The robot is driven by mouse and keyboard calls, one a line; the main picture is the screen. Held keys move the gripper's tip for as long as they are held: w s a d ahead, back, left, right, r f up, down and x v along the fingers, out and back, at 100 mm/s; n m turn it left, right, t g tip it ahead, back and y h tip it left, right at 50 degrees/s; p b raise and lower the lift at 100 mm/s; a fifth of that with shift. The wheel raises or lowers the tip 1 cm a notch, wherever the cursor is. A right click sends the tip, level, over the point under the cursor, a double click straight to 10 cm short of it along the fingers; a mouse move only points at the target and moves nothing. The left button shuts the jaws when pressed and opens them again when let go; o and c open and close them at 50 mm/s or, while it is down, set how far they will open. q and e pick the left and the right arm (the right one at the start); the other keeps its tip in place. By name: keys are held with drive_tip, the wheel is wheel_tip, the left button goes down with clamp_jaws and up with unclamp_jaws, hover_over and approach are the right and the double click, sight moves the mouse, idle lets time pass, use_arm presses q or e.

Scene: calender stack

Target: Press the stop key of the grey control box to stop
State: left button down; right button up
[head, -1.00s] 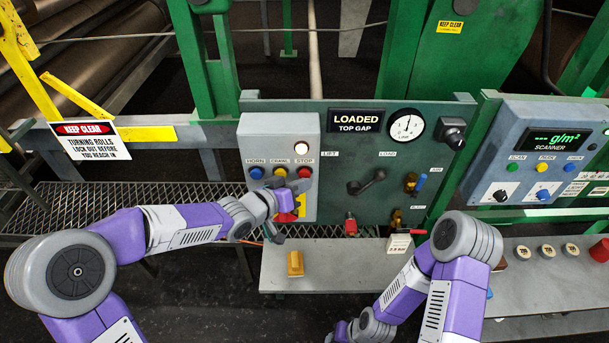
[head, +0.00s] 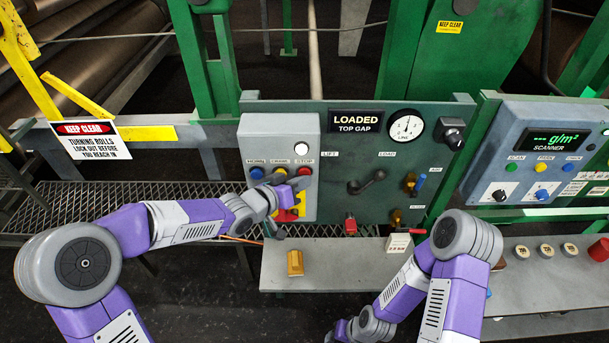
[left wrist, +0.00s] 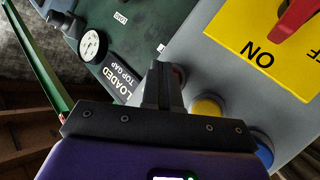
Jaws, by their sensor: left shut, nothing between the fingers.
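The grey control box (head: 250,135) stands upright with a white lamp (head: 301,149) above a row of blue, yellow and red keys. The red stop key (head: 305,171) is at the right of the row, under the STOP label. My left gripper (head: 300,183) is shut and empty, its tips just below and close to the stop key. In the left wrist view my shut fingers (left wrist: 163,82) cover most of the red key (left wrist: 179,74). The yellow key (left wrist: 206,108) and blue key (left wrist: 262,150) show beside them. I cannot tell whether the tips touch the stop key.
A red rotary switch (left wrist: 298,22) on a yellow plate is below the keys. The green panel (head: 340,205) to the right carries a black lever (head: 368,181), a gauge (head: 406,127) and valves. A shelf (head: 335,272) with a yellow block (head: 295,263) juts out below.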

use_arm(q)
drive_tip(key=shift+s+b, duration=0.35)
drive_tip(key=shift+s, duration=0.6)
drive_tip(key=shift+s+b, duration=0.6)
drive_tip(key=shift+s, duration=1.95)
drive_tip(key=shift+f, duration=0.1)
